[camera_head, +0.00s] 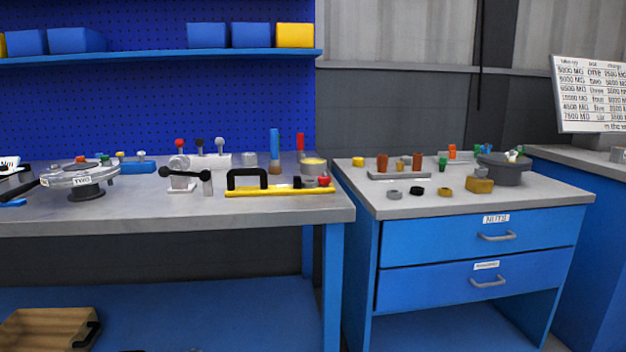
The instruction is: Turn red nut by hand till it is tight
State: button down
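No red nut can be told for certain at this size. A small red piece (80,159) shows at the back rim of the round grey flanged shell (85,179) marked "TWO", on the left bench. Another red piece (324,181) lies by the right end of the yellow bar on the same bench. A darker flanged shell (505,171) stands on the right cabinet, with small green, orange and pale pieces on its top. Whether any nut is tight cannot be seen. My gripper is not in view.
The right cabinet (440,208) has loose rings, a yellow block (480,185) and a "NUTS" drawer (470,238). A gap separates them. Both front edges are mostly clear.

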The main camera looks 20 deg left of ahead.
aim_at(322, 181)
jog(key=z, duration=0.5)
jog(key=k, duration=0.65)
jog(key=z, duration=0.4)
jog(key=i, duration=1.1)
jog(key=u, duration=1.3)
jog(key=i, duration=0.9)
jog(key=u, duration=0.9)
